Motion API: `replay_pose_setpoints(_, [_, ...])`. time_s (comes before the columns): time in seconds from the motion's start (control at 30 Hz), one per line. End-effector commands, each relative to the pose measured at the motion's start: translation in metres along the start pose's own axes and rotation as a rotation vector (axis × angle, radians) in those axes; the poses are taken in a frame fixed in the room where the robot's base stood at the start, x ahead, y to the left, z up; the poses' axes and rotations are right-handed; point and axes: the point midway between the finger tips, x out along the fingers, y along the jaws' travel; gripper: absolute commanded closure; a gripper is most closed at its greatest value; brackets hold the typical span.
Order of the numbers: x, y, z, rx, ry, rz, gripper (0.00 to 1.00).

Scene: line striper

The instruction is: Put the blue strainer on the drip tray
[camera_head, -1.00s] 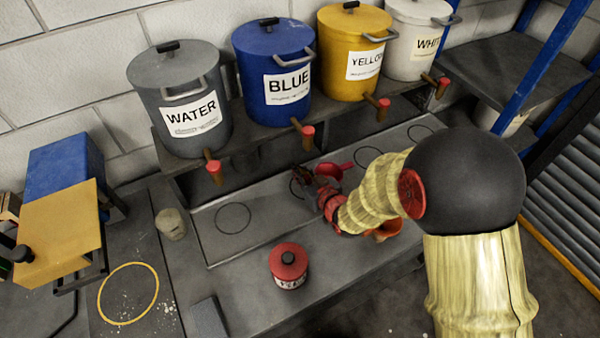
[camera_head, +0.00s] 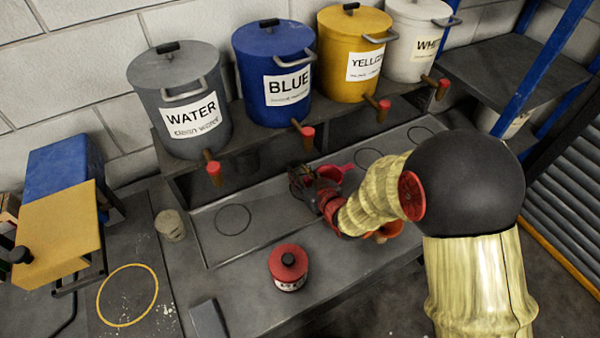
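The drip tray (camera_head: 272,208) is the long, low grey tray with circles marked on it, below the taps. My gripper (camera_head: 301,181) is over the middle of the tray, in front of the blue drum's tap. It is small and dark, and its fingers cannot be made out clearly. No blue strainer can be made out in the view; my gripper and wrist hide part of the tray. A red cup-like thing with a handle (camera_head: 335,173) is just right of my gripper, partly hidden by it.
Water (camera_head: 182,95), blue (camera_head: 275,75), yellow (camera_head: 356,55) and white (camera_head: 417,40) drums stand on a shelf with taps over the tray. A red lidded pot (camera_head: 288,267) stands in front. An orange thing (camera_head: 390,230) is partly behind my wrist. The tray's left end is clear.

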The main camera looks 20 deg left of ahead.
Motion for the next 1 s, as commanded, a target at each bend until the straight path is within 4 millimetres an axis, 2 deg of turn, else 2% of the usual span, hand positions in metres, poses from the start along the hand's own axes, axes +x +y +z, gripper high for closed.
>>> replay_pose_setpoints(0.17, [-0.004,0.0,-0.004,0.0,0.0,0.0,0.71])
replay_pose_setpoints(0.27, [-0.02,0.001,-0.004,0.001,0.0,0.002,0.71])
replay_pose_setpoints(0.6, [-0.089,0.001,-0.005,0.0,0.001,0.002,0.71])
replay_pose_setpoints(0.7, [-0.104,0.001,-0.004,0.001,0.0,0.002,0.71])
replay_pose_setpoints(0.83, [-0.116,0.001,-0.004,0.0,0.0,0.001,0.71])
replay_pose_setpoints(1.0, [-0.121,0.0,-0.003,0.0,0.0,0.0,0.71])
